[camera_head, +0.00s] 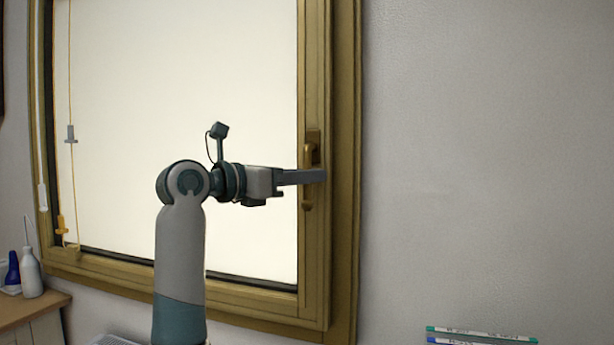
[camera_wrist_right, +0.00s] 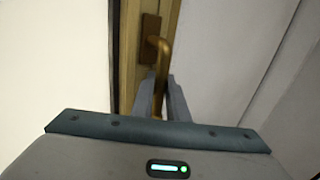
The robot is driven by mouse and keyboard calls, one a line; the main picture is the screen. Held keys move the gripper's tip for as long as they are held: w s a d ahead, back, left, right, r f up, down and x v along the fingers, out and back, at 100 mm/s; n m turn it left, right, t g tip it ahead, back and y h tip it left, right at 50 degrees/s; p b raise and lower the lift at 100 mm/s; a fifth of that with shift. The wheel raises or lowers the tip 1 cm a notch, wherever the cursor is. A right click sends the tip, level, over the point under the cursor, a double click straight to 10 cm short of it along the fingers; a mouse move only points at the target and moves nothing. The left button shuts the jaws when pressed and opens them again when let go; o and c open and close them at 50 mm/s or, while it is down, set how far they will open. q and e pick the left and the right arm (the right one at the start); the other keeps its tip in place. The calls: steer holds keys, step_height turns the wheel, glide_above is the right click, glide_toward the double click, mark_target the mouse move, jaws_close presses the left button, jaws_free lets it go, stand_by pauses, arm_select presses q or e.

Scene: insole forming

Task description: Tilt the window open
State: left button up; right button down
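The window (camera_head: 190,90) has a brown-gold frame and a bright pane. Its sash lies flush in the frame. The brass window handle (camera_head: 308,205) is on the right side of the sash and points down from its mount. In the right wrist view, the handle (camera_wrist_right: 162,58) runs down between the two fingers. My right gripper (camera_head: 316,177) is across the handle, with one finger on each side; it also shows in the wrist view (camera_wrist_right: 160,98). The handle fills the narrow gap, so the fingers look shut on it. My left gripper is not in view.
A blind cord with a grey toggle (camera_head: 71,134) hangs at the window's left. A white bottle (camera_head: 31,272) and a blue bottle (camera_head: 13,268) stand on a wooden cabinet (camera_head: 45,303) at lower left. Markers (camera_head: 480,334) show at lower right. The right wall is bare.

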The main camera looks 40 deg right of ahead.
stand_by(0.4)
steer(key=shift+w+a+r+m+y, duration=0.1)
steer(key=shift+w+a+m+y, duration=0.2)
steer(key=shift+w+m+y, duration=0.45)
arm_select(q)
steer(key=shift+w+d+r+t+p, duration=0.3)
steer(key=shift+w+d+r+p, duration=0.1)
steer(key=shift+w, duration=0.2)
arm_select(e)
steer(key=m, duration=0.1)
steer(key=w+m+t+y, duration=0.1)
steer(key=a+m+y, duration=0.1)
steer(key=shift+w+r+m+t, duration=0.2)
steer(key=shift+r+m+t, duration=0.1)
steer(key=shift+r+m, duration=0.1)
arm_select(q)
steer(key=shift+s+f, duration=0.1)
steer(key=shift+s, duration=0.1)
arm_select(e)
steer(key=shift+d, duration=0.1)
